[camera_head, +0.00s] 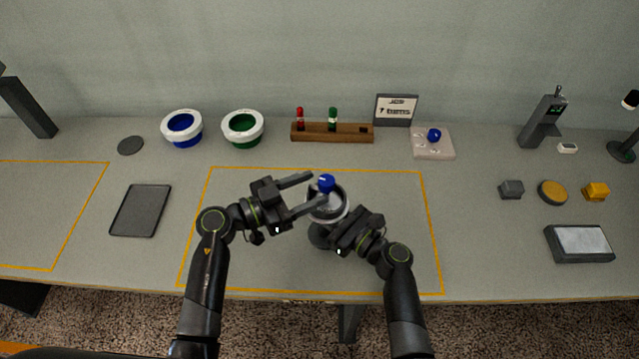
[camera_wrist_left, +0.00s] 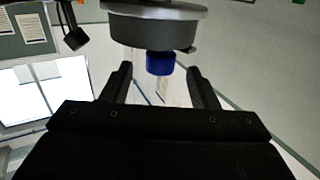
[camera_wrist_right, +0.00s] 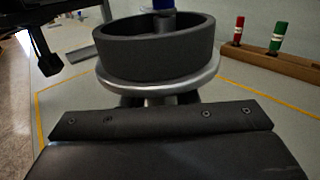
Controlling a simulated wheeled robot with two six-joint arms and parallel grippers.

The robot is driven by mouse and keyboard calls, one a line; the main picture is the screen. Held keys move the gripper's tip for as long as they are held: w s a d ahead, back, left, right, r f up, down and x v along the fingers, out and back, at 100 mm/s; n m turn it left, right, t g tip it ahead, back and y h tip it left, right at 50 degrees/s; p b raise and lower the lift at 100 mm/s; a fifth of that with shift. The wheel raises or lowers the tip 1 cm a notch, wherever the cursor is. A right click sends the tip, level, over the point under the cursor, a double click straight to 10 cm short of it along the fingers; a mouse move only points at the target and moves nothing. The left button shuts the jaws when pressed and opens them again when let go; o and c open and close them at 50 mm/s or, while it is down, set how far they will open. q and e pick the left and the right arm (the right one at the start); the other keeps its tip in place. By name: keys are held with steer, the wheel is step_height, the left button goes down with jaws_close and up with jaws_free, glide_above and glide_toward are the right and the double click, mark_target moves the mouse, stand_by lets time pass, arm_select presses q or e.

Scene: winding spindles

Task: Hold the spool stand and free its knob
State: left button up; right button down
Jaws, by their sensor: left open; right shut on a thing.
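The spool stand (camera_head: 338,200) is a grey cup with a pale rim on a dark base, within the yellow-outlined area. Its blue knob (camera_head: 326,182) rises from the middle; the knob also shows in the left wrist view (camera_wrist_left: 160,63) and at the top edge of the right wrist view (camera_wrist_right: 163,4). My left gripper (camera_head: 316,187) is open, with a finger on either side of the knob and visible gaps in its wrist view. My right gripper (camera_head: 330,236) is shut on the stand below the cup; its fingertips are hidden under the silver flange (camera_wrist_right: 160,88).
A wooden rack (camera_head: 350,133) with a red and a green spindle stands behind. Blue-lined (camera_head: 168,120) and green-lined (camera_head: 258,119) white bowls sit at back left. A pale plate (camera_head: 425,150) bears a blue ball-like knob. A dark tray (camera_head: 140,211) lies left. The outlined area is otherwise clear.

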mark_target(326, 184)
arm_select(q)
steer(key=shift+x, duration=1.5)
steer(key=shift+c, duration=0.2)
steer(key=c, duration=0.9)
steer(key=shift+s, duration=0.1)
steer(key=shift+c, duration=0.2)
